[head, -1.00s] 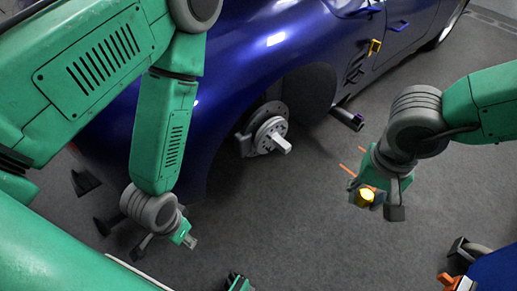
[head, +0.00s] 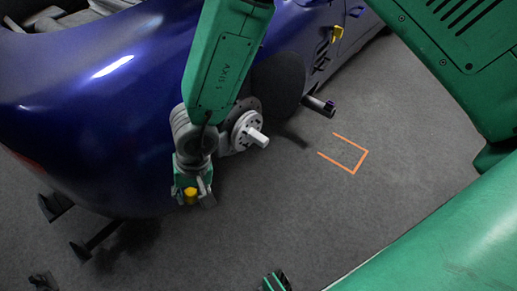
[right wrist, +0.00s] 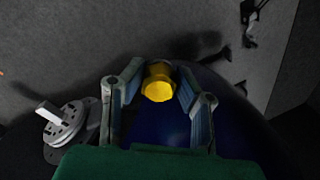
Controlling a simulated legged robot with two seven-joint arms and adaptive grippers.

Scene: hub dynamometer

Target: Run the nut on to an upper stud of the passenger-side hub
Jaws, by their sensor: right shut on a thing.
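The hub (head: 245,132) is a round grey disc with a pale square shaft, in the blue car's wheel opening. Its studs are too small to make out. My right gripper (head: 191,194) is shut on the yellow nut (head: 190,196), to the left of and below the hub in the head view, apart from the disc face. My right forearm hides the hub's left surroundings. In the right wrist view the nut (right wrist: 158,83) sits between the fingertips, and the hub (right wrist: 66,126) is at the left.
The blue car body (head: 90,90) fills the upper left. Orange lines (head: 356,168) mark the floor. Dark stands (head: 60,206) are at lower left. The middle floor is clear.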

